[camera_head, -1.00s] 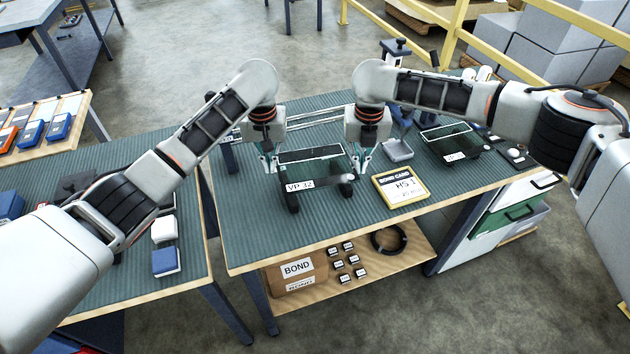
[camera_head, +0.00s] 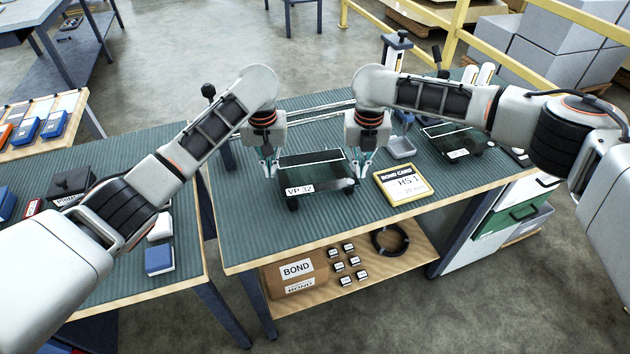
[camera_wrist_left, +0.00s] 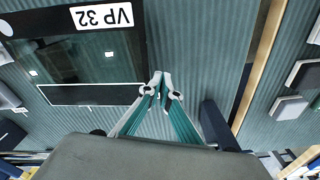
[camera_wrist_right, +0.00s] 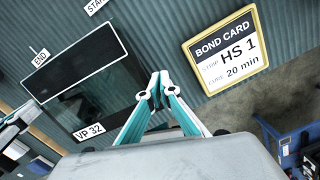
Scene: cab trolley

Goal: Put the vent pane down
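The vent pane (camera_head: 325,171) is a dark glass panel with a black border and a white VP 32 label. It lies roughly level over the green ribbed mat of the middle table, with dark blocks showing at its front corners. I cannot tell whether it touches them. My left gripper (camera_head: 268,169) is at its left edge and my right gripper (camera_head: 358,170) at its right edge. In the right wrist view the fingers (camera_wrist_right: 157,84) look the same beside the pane (camera_wrist_right: 85,85).
A yellow-framed bond card (camera_head: 402,184) lies just right of the pane. A grey tray (camera_head: 400,147) and a second dark pane (camera_head: 452,138) are farther right. A dark post (camera_head: 228,154) stands left of my left gripper. The mat in front of the pane is clear.

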